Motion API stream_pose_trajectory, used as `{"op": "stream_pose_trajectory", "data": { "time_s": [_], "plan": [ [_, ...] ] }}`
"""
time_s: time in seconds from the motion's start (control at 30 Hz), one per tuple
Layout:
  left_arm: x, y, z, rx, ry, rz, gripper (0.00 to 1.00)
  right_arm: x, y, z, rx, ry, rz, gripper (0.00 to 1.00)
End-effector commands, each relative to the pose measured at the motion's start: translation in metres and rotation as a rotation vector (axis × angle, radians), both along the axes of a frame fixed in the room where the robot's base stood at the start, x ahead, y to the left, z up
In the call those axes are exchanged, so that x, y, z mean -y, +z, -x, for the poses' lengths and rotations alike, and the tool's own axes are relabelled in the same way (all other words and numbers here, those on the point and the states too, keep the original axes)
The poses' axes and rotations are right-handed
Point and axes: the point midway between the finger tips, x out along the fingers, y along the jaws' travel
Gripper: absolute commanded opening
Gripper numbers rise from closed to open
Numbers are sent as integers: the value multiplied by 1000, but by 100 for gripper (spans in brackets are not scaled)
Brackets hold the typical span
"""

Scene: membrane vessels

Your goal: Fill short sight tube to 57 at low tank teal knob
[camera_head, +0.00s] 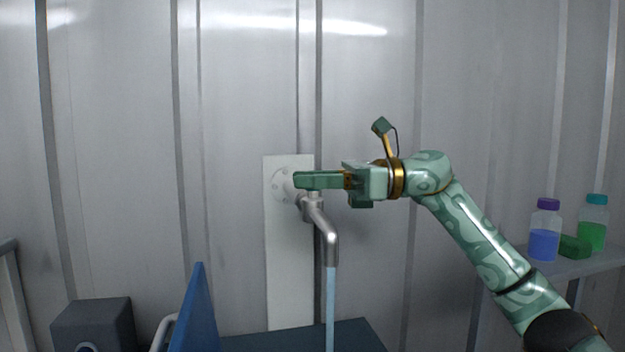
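A silver tap (325,235) comes out of a round flange on a pale wall plate (283,240). A light blue stream of water (331,305) runs down from its spout and out of the bottom of the view. My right gripper (312,180) reaches in from the right, level, with its fingers right over the top of the tap. The fingers hide the place of a knob, and no teal knob can be made out. They show edge-on, so their gap is not visible. No sight tube or scale is in view. My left gripper is not in view.
A shelf (580,267) at the right holds a purple-capped bottle (544,232) with blue liquid, a teal-capped bottle (593,222) with green liquid, and a green block (574,247). A dark box (93,325) and a blue panel (197,315) stand at lower left.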

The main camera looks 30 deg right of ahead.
Motion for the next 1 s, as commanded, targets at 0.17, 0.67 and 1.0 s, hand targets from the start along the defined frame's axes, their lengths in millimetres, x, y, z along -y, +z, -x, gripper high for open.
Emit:
{"op": "stream_pose_trajectory", "data": {
  "time_s": [0.17,0.67,1.0],
  "plan": [
    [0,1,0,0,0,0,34,0,0,0,1,-6,0,4],
    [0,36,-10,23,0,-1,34,0,6,3,3,-253,7,4],
    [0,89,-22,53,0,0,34,-1,6,2,5,-530,5,4]
  ]
}}
